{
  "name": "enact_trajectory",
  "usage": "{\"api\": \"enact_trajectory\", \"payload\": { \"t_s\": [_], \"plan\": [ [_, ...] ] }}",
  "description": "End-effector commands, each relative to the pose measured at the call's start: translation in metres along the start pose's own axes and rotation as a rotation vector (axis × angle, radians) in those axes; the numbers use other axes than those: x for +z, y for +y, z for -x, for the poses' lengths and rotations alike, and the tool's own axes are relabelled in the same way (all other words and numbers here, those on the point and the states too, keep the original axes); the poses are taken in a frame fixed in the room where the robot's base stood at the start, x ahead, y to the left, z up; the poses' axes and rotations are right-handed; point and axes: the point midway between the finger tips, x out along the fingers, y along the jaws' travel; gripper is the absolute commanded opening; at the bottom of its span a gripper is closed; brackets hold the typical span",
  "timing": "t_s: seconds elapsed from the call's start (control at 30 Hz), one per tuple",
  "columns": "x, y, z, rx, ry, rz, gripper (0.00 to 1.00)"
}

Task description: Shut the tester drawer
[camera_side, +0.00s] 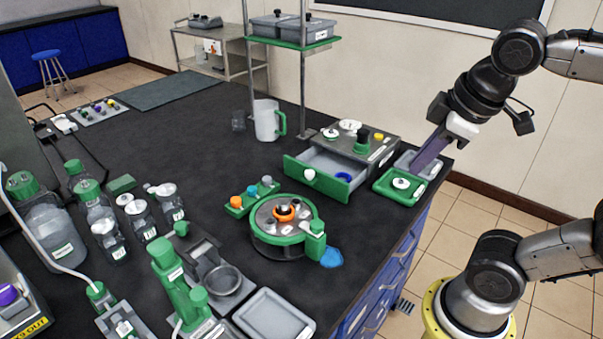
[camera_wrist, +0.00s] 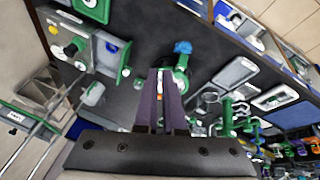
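In the wrist view the open drawer (camera_wrist: 122,64) shows at upper left beside the tester (camera_wrist: 62,42). My gripper (camera_side: 422,160) has purple fingers and hangs right of the tester, apart from the drawer. In the wrist view its fingers (camera_wrist: 160,75) lie close together, seemingly shut with nothing between them.
A small green tray (camera_side: 383,187) with a white round item lies between the drawer and my gripper. A round green-rimmed device (camera_side: 277,246) stands in front of the drawer. A jug (camera_side: 266,121) stands behind left. Bare dark bench lies left of the drawer.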

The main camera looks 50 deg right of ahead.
Motion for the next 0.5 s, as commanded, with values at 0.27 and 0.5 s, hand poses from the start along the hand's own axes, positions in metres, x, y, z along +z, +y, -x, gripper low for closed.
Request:
{"api": "enact_trajectory", "payload": {
  "t_s": [0.27, 0.5],
  "plan": [
    [-0.069, 0.052, 0.021, 0.054, -0.192, 0.307, 0.0],
    [-0.14, 0.085, 0.005, 0.067, -0.384, 0.538, 0.0]
  ]
}}
